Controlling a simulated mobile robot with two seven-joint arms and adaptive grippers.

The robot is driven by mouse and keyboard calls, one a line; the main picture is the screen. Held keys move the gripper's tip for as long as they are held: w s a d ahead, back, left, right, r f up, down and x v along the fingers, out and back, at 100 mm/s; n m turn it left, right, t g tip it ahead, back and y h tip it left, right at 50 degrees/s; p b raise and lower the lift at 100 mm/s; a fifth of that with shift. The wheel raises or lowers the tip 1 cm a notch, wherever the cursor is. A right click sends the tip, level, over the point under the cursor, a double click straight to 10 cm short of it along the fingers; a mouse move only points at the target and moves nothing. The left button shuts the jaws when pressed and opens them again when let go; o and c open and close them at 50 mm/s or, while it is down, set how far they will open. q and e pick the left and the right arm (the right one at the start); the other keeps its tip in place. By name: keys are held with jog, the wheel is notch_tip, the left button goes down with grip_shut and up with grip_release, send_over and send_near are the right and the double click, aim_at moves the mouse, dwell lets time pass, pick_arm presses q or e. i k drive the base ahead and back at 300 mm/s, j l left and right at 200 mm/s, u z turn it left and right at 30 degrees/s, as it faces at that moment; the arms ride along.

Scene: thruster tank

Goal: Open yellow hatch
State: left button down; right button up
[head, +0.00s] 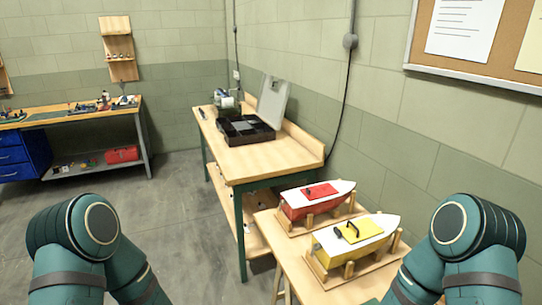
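A yellow-and-white model boat (370,250) rests on a wooden stand at the front of a low wooden table. Its yellow hatch (358,231) lies on the deck and carries a dark handle (351,230). The hatch looks closed. Only my two teal arms show, at the lower left and lower right edges. Both grippers are outside the picture, so their state is hidden.
A red-and-white boat (309,205) with a red hatch stands just behind on the same table (343,293). A workbench (252,162) holds a black open case (245,130). A blue-drawered bench (85,113) stands far left. Grey floor (185,215) lies clear.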

aim_at(353, 232)
jog(key=j+z, duration=0.15)
jog(key=z, duration=0.25)
jog(key=j+z, duration=0.1)
jog(key=z, duration=0.3)
jog(key=k+l, duration=0.05)
